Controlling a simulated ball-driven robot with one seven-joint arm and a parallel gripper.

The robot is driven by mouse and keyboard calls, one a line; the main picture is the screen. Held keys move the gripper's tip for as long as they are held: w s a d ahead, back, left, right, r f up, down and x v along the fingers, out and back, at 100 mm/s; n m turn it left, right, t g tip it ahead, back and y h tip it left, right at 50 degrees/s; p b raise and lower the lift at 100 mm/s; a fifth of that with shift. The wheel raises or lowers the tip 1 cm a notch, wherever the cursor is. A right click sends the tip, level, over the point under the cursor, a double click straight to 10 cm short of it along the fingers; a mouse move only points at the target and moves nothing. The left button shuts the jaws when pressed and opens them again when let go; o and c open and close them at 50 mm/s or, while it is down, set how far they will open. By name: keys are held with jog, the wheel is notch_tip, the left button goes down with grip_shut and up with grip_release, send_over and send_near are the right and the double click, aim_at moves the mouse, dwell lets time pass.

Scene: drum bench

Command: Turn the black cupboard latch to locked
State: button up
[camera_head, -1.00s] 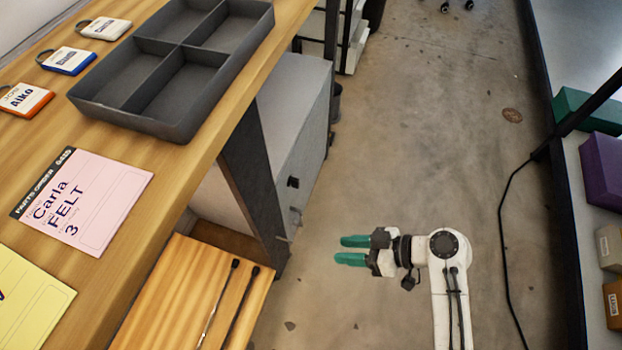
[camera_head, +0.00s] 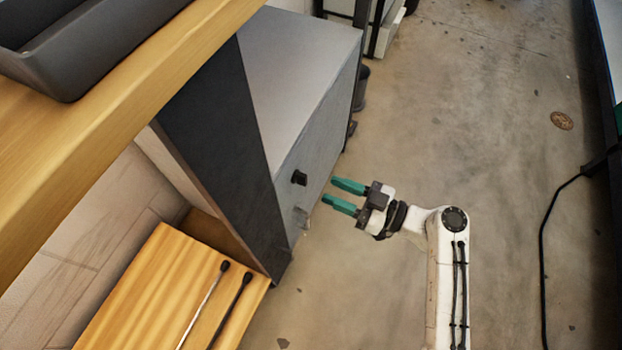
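The black cupboard latch (camera_head: 299,178) is a small dark knob on the front face of the grey cupboard (camera_head: 318,150). Whether it stands at locked or unlocked is too small to tell. My gripper (camera_head: 340,195) has two green fingers that point left toward the cupboard front. The fingers are apart with nothing between them. The fingertips are a short way to the right of the latch and appear not to touch it.
A dark bench leg (camera_head: 222,140) stands left of the cupboard. The wooden benchtop (camera_head: 140,80) with a dark tray (camera_head: 75,50) overhangs at upper left. A lower wooden shelf (camera_head: 150,285) holds two mallets (camera_head: 235,300).

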aim_at(300, 178)
jog(key=b+x, duration=0.1)
jog(key=x, duration=0.6)
jog(key=shift+s+d, duration=0.1)
jog(key=shift+c, duration=0.3)
grip_shut()
